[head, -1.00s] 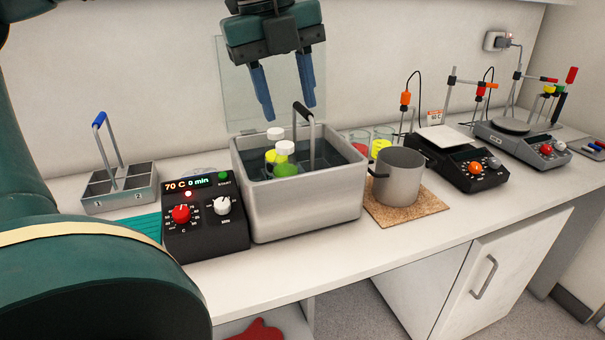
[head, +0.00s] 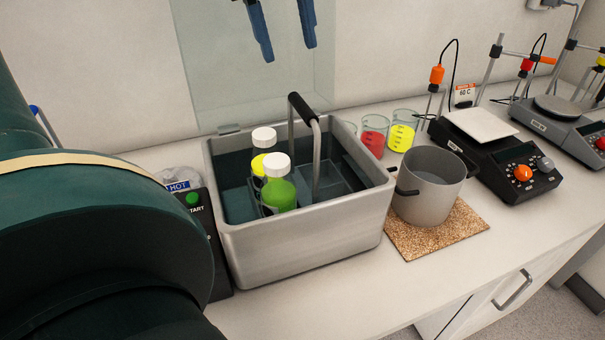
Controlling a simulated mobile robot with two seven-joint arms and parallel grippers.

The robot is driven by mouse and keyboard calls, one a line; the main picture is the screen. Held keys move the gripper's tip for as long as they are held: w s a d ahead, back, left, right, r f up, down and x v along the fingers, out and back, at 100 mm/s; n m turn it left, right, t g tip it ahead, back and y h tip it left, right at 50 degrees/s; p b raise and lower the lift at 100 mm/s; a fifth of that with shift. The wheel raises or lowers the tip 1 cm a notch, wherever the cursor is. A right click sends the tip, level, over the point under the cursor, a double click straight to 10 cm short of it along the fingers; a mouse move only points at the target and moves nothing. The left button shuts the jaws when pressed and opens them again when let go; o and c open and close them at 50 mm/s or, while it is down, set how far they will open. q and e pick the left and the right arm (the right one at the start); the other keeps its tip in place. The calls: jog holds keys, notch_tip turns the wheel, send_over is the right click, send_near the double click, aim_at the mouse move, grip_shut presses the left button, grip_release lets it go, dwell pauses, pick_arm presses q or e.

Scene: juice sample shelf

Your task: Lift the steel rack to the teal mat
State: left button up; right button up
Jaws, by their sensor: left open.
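A steel rack with a black-gripped upright handle (head: 307,112) stands in the open grey water bath (head: 300,246). It holds two white-capped bottles, one with green liquid (head: 278,190) and one with yellow liquid (head: 262,160). Its lower part is inside the bath and partly hidden by the front wall. My left gripper (head: 289,52) points down from the top edge, open and empty, above the handle and apart from it. Only its blue fingers show. The teal mat is not visible now; my arm covers the left side. My right gripper is not in view.
A steel pot (head: 431,190) stands on a cork mat (head: 437,236) right of the bath. Beakers of red (head: 374,140) and yellow liquid (head: 402,135) stand behind it. A hotplate (head: 500,150) is further right. A black control box (head: 213,240) is left of the bath, mostly covered.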

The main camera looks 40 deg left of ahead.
aim_at(302, 103)
pick_arm(q)
jog(key=f, duration=0.4)
jog(key=w+d+f, duration=0.1)
jog(key=f, duration=0.3)
jog(key=w+f+p, duration=0.1)
jog(key=f, duration=0.3)
jog(key=shift+d+f, duration=0.15)
jog(key=shift+f, duration=0.25)
grip_shut()
jog(key=shift+w+r, duration=0.1)
